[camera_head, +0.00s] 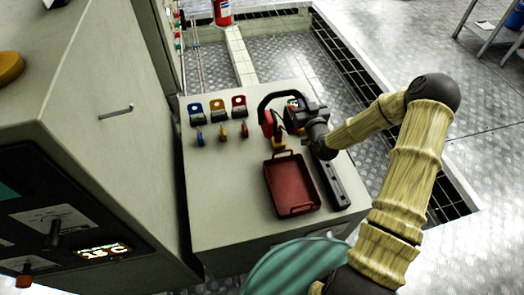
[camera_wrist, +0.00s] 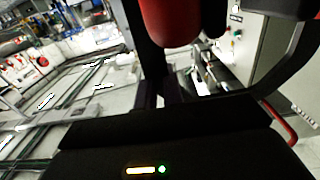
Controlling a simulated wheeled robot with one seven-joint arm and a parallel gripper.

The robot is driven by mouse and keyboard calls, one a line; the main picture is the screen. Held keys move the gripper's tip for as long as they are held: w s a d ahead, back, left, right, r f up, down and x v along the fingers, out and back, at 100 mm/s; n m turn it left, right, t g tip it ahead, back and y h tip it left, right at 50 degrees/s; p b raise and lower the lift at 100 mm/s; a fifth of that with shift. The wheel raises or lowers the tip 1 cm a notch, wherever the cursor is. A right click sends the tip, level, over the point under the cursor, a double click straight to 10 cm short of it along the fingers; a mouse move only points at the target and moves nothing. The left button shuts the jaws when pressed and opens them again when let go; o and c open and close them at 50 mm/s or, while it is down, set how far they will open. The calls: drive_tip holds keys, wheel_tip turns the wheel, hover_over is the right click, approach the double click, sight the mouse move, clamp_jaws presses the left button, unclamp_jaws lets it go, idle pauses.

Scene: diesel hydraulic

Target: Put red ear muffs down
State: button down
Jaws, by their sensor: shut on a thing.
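The red ear muffs (camera_head: 268,124) have red cups and a black headband, and they are above the far right part of the grey-green cabinet top. My gripper (camera_head: 294,116) is shut on them from the right. In the wrist view one red cup (camera_wrist: 172,22) fills the top middle, with the dark band at the right. My gripper's fingers (camera_wrist: 172,92) show below the cup. Whether the ear muffs touch the top is hard to tell.
A red tray (camera_head: 292,208) lies on the cabinet top (camera_head: 225,195), nearer than the ear muffs. Blue, yellow and red padlocks (camera_head: 222,132) with tags lie at the left. A black bar (camera_head: 333,185) runs along the right edge. The near left of the top is clear. A tall cabinet (camera_head: 110,120) stands left.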

drive_tip(key=shift+a+r, duration=0.1)
drive_tip(key=shift+f+b, duration=0.55)
drive_tip(key=shift+f, duration=2.6)
drive_tip(key=shift+f+b, duration=0.4)
drive_tip(key=shift+f, duration=1.6)
drive_tip(key=c, duration=2)
unclamp_jaws()
drive_tip(key=shift+f, duration=0.1)
drive_tip(key=o, duration=0.5)
